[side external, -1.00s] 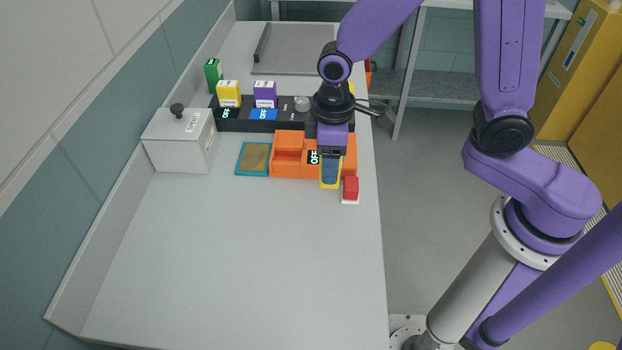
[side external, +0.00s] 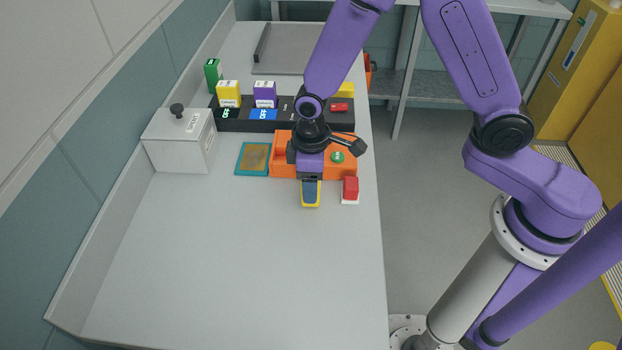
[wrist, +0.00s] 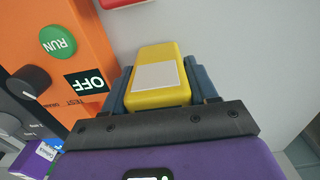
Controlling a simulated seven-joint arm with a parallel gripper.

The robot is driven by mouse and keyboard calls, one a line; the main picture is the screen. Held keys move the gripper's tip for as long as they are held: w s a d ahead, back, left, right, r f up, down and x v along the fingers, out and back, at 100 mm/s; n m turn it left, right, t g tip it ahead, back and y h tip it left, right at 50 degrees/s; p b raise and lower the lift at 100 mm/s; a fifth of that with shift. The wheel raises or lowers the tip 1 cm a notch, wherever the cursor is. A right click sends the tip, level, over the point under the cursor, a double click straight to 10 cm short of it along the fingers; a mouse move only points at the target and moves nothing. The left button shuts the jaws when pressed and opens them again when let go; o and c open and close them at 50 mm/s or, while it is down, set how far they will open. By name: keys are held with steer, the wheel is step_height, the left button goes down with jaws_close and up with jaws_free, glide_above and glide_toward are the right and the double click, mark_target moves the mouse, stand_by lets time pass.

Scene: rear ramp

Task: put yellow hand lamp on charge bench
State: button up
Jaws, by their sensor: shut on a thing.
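My gripper (side external: 310,197) is shut on a yellow block with a pale panel on its face. The yellow block (wrist: 158,80) sits between the blue-grey fingers in the wrist view. I cannot tell for certain that it is the hand lamp. In the side view my gripper is at the front edge of the orange unit (side external: 346,170), and the block's outline (side external: 311,206) shows around the finger. Whether the block touches the table is unclear. A black unit (side external: 340,125) with coloured blocks stands behind; I cannot tell which surface is the charge bench.
A red block on a white base (side external: 350,189) is close to the right of my gripper. A teal-edged plate (side external: 238,165) and a grey box with a knob (side external: 172,147) lie left. A grey tray (side external: 297,65) is at the back. The table's front (side external: 230,270) is clear.

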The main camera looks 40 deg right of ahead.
steer(key=shift+f, duration=0.1)
steer(key=o, duration=1.2)
step_height(320, 180, up, 12)
steer(key=shift+r, duration=0.15)
steer(key=s+d+r+n, duration=0.1)
steer(key=s+d+r, duration=0.1)
steer(key=s+d, duration=0.4)
steer(key=s+d+r+n, duration=0.2)
steer(key=s+d, duration=0.5)
steer(key=s, duration=0.8)
steer(key=shift+s+d+n, duration=0.25)
steer(key=shift+n, duration=0.05)
